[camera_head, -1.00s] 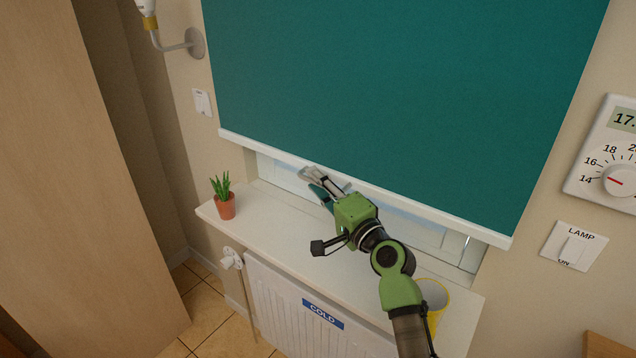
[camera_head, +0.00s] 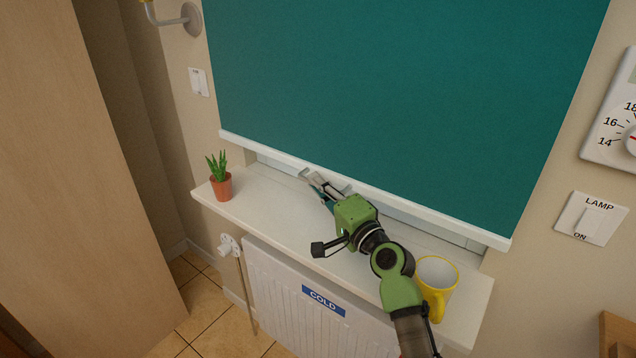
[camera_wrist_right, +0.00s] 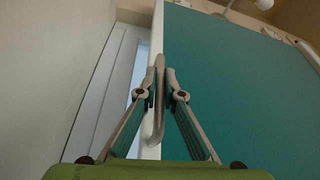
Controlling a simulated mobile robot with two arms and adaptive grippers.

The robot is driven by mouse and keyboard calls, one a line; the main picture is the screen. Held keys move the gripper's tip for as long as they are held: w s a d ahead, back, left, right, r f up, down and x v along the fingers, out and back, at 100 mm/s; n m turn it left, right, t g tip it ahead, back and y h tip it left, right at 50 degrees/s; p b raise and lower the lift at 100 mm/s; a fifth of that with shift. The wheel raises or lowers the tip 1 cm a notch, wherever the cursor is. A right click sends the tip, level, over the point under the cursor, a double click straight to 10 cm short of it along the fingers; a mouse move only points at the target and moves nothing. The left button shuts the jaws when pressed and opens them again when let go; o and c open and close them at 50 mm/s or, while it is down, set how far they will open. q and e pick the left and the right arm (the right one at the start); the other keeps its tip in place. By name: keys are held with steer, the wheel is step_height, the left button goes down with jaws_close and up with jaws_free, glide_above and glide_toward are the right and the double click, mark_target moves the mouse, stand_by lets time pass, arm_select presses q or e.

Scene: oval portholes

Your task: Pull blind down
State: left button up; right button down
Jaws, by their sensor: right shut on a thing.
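The teal blind (camera_head: 390,90) hangs over the window, with a white bottom rail (camera_head: 430,214) a little above the sill. In the wrist view, the blind (camera_wrist_right: 245,90) fills the right side. My right gripper (camera_head: 318,182) is at the rail, left of its middle. Only a narrow strip of window shows below the blind. My left gripper is not in view.
On the white sill (camera_head: 270,212) stand a potted plant (camera_head: 221,180) at the left and a yellow mug (camera_head: 437,280) at the right, close beside my right arm. A radiator (camera_head: 300,285) labelled COLD is below. A lamp switch (camera_head: 590,219) is on the right wall.

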step_height(320, 180, down, 7)
steer(key=b, duration=0.4)
steer(key=shift+r+b, duration=0.1)
steer(key=shift+b, duration=0.25)
steer(key=c, duration=2.2)
jaws_free()
steer(key=shift+o, duration=0.2)
steer(key=shift+r, duration=0.15)
step_height(320, 180, up, 10)
steer(key=shift+f, duration=0.1)
